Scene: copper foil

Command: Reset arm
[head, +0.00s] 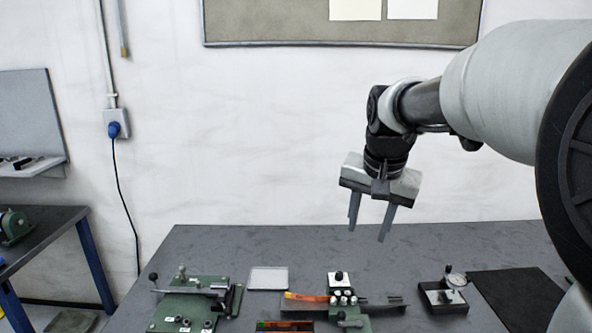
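My gripper (370,231) hangs from my arm, which comes in from the right side of the head view. Its two grey fingers point down and are spread apart with nothing between them. It is in the air above the dark grey workbench (430,240), in front of the white wall. Below it on the bench is a green device with white-topped knobs (341,298), well apart from the fingers. A strip of copper-coloured foil (305,297) lies at that device's left side.
A green lever device (190,303) stands at the bench's left, beside a clear flat plate (268,278). A dial gauge on a block (445,292) and a black mat (515,298) are at the right. An orange-black item (285,326) is cut off at the bottom edge.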

